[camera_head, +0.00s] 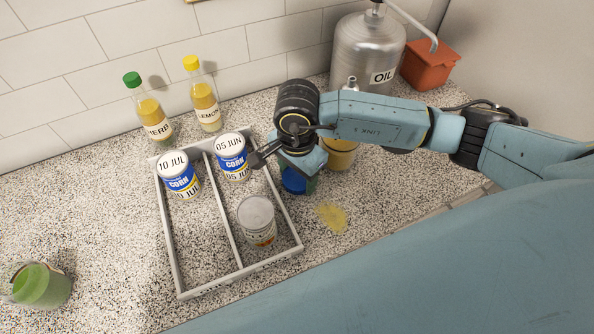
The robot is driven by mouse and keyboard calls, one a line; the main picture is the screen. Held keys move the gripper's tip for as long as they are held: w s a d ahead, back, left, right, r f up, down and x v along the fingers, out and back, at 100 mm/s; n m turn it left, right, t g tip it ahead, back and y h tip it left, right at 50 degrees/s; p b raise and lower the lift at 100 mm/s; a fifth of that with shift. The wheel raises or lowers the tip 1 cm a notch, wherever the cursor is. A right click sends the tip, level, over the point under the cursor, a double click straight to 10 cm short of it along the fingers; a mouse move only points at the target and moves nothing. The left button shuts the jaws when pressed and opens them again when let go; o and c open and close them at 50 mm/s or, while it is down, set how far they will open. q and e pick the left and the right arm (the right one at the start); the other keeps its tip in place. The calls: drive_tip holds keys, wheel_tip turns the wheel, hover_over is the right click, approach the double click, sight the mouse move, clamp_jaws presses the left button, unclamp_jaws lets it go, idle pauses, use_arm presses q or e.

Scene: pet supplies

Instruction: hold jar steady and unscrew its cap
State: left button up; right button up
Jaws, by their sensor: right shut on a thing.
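No jar with a cap that I can single out for certain is in view. A blue-topped container (294,184) stands below my right gripper and is partly hidden by it. A container with a yellow top (341,150) is partly hidden behind my right arm. The exact contact is hard to see. My left gripper is not in view.
A divided tray (236,275) also holds a corn can (178,176) dated 10 JUL and a plain-topped can (257,214). Herb (151,115) and lemon (206,102) bottles, an oil tank (362,50) and a red box (430,62) stand behind. A yellow patch (331,217) marks the counter.

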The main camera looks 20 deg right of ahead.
sight(297, 178)
drive_tip(key=shift+f, duration=0.2)
drive_tip(key=o, duration=1.1)
drive_tip(key=shift+r, duration=0.1)
drive_tip(key=shift+r, duration=0.1)
drive_tip(key=shift+r, duration=0.25)
wheel_tip(297, 178, up, 12)
drive_tip(key=shift+f, duration=0.2)
drive_tip(key=shift+s, duration=0.1)
